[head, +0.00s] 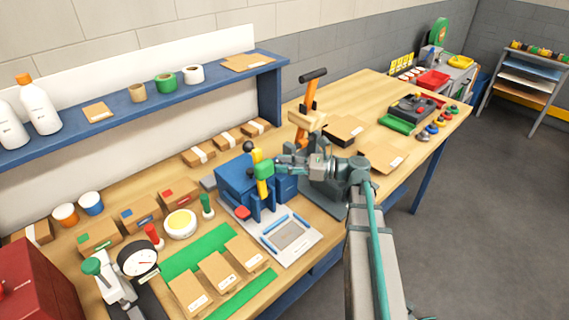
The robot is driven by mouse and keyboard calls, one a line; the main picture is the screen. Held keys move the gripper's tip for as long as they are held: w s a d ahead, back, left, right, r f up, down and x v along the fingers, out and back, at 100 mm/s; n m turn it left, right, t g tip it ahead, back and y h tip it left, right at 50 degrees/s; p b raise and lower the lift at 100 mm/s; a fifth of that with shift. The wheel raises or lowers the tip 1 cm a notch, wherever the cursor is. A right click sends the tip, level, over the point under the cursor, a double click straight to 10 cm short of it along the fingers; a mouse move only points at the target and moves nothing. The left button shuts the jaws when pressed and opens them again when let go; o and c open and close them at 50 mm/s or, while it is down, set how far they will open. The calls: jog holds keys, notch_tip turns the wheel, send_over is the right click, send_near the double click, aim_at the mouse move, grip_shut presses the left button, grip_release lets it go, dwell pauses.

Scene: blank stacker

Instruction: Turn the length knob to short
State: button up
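A blue machine (236,183) stands on the wooden bench, with a black ball (249,146) on top and a red part (243,212) low at its front. A yellow upright part (261,188) and a green piece (264,168) are at its right front. My gripper (277,164) is at the machine's right side, at the end of my arm reaching in from the right. Its fingers are too small and crowded to show whether they are open or whether they touch anything. I cannot make out which part is the length knob, or its setting.
A grey plate with a blue-edged frame (288,235) lies in front of the machine. An orange press with a black handle (310,98) stands behind my arm. Cardboard boxes (217,270), a dial gauge (138,258) and a blue shelf (140,112) are to the left.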

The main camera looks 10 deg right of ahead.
grip_shut()
